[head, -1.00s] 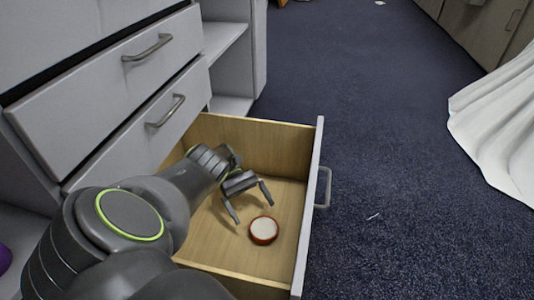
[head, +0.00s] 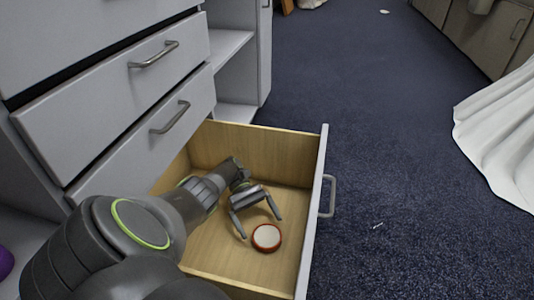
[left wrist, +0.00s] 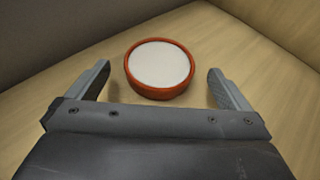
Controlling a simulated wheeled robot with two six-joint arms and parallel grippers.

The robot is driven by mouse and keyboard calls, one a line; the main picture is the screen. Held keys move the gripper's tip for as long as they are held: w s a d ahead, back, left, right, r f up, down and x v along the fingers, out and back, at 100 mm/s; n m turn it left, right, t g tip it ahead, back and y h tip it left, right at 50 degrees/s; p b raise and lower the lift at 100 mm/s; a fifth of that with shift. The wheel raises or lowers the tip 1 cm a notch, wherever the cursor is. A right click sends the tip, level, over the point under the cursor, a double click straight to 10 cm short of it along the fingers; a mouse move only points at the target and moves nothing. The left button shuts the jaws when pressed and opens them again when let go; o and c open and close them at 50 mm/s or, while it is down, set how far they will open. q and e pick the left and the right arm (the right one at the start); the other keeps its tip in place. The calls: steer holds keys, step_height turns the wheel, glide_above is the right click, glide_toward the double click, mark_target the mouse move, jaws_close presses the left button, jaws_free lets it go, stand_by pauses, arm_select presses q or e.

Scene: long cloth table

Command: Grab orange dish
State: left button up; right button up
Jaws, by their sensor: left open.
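The orange dish (head: 266,238) is small and round with a white inside. It lies on the wooden floor of an open drawer (head: 225,245). My left gripper (head: 259,228) is inside the drawer, open and empty, with its fingers pointing at the dish. In the left wrist view the dish (left wrist: 160,68) sits ahead between the lines of the two spread fingers (left wrist: 160,80), touching neither. My right gripper is not in view.
The drawer's front panel with a handle (head: 327,196) stands to the right of the dish. Closed drawers (head: 120,85) rise at the left. Dark carpet (head: 400,150) is mostly clear; a white cloth (head: 505,130) hangs at the right.

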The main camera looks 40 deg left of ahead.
mark_target(266, 236)
arm_select(q)
steer(key=shift+s+d+f+b, duration=0.15)
steer(key=shift+d+f+b, duration=0.25)
steer(key=shift+b, duration=0.15)
steer(key=p+x, duration=0.1)
steer(key=x, duration=0.2)
steer(key=shift+d+r, duration=0.1)
steer(key=shift+d, duration=0.05)
steer(key=shift+d+f, duration=0.2)
